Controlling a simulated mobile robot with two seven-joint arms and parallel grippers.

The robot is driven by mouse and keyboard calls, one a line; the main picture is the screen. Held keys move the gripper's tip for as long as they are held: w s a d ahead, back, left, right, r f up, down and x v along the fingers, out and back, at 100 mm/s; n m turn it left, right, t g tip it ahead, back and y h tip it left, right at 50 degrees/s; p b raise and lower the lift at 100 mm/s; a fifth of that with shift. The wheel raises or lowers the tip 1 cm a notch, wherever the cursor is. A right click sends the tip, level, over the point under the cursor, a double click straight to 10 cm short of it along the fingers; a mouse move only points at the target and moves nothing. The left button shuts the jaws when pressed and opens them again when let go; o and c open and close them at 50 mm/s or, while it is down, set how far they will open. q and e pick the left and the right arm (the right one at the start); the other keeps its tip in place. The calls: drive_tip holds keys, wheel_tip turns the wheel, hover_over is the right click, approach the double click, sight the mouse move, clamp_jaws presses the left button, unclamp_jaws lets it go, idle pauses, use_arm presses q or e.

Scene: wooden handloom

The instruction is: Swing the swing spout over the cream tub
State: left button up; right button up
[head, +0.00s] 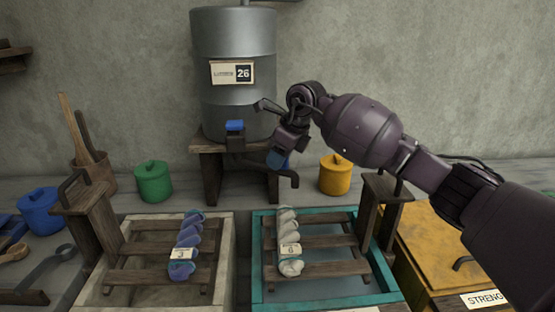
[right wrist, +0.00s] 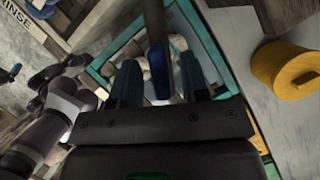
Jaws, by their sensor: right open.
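The swing spout (head: 288,176) is a dark bent pipe below the grey metal tank (head: 235,60), its outlet pointing right, on the teal tub's side. The cream tub (head: 226,250) is at front left, apart from the outlet. My right gripper (head: 279,160) is at the spout, partly hiding it. In the right wrist view its two teal fingers (right wrist: 160,84) are open on either side of a blue-ended dark piece (right wrist: 157,88), apparently the spout's grip. A purple arm, likely my left one, shows at that view's left; its gripper is unclear.
The teal tub (head: 257,272) stands right of the cream tub. Racks with twisted skeins lie over both tubs. A wooden stand (head: 210,147) carries the tank. Green (head: 153,182) and yellow (head: 335,176) pots stand behind. A yellow crate (head: 435,250) is at right.

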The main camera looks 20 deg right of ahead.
use_arm(q)
drive_tip(key=shift+w+r, duration=0.15)
use_arm(e)
drive_tip(key=shift+w+f, duration=0.1)
drive_tip(key=shift+f, duration=0.05)
clamp_jaws()
use_arm(q)
drive_tip(key=shift+s+f, duration=0.25)
drive_tip(key=shift+s, duration=0.2)
